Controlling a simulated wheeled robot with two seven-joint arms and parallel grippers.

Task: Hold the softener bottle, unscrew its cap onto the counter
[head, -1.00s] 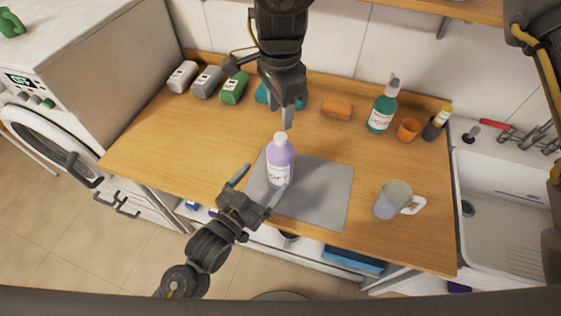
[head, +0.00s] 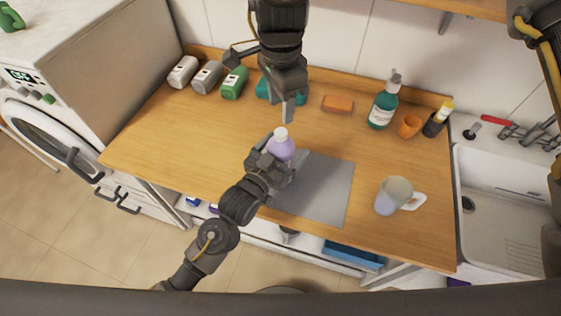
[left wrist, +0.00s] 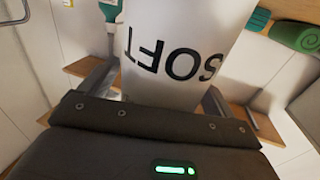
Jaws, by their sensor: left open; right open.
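The softener bottle (head: 281,148), lilac with a white cap (head: 281,133), stands upright on the grey mat (head: 327,186). The cap is on the bottle. My left gripper (head: 287,150) is open around the bottle's body, with one finger on either side. In the left wrist view the bottle's white label (left wrist: 180,60) with upside-down "SOFT" lettering lies between the fingers, close to the palm. Whether a finger touches it I cannot tell. My right gripper (head: 287,104) hangs open and empty, pointing down just behind and above the cap.
An orange sponge (head: 337,104), a teal pump bottle (head: 383,107) and an orange cup (head: 410,126) are at the back right. A mug (head: 393,194) stands right of the mat. The counter's left part is clear.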

